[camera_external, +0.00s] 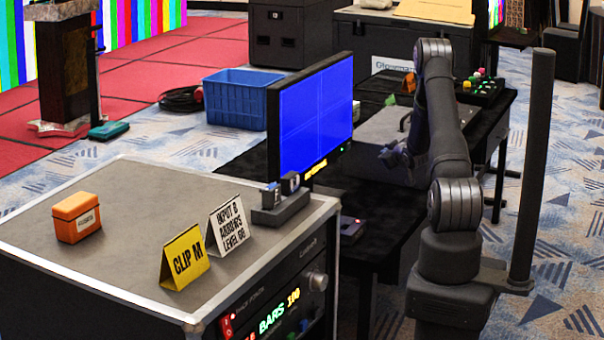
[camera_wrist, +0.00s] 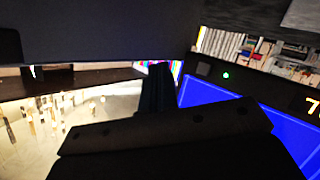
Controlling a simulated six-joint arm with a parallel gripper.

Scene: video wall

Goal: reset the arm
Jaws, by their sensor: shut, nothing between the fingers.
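My gripper (camera_external: 392,156) is shut and empty. In the external view it hangs in the air in front of my dark arm, just right of the blue-screened monitor (camera_external: 316,112) and above the black table. My arm rises from its base, bends at the top and comes down toward the gripper. In the wrist view dark parts of my gripper (camera_wrist: 158,85) fill the middle and bottom, and a blue screen (camera_wrist: 215,95) shows behind them at the right. The fingertips are small and dark in the external view.
A case in front carries an orange box (camera_external: 77,217), a yellow CLIP M card (camera_external: 184,257), a white card (camera_external: 229,225) and a small dark device (camera_external: 280,205). A blue crate (camera_external: 240,97) stands behind the monitor. A dark post (camera_external: 533,165) stands close right of my arm.

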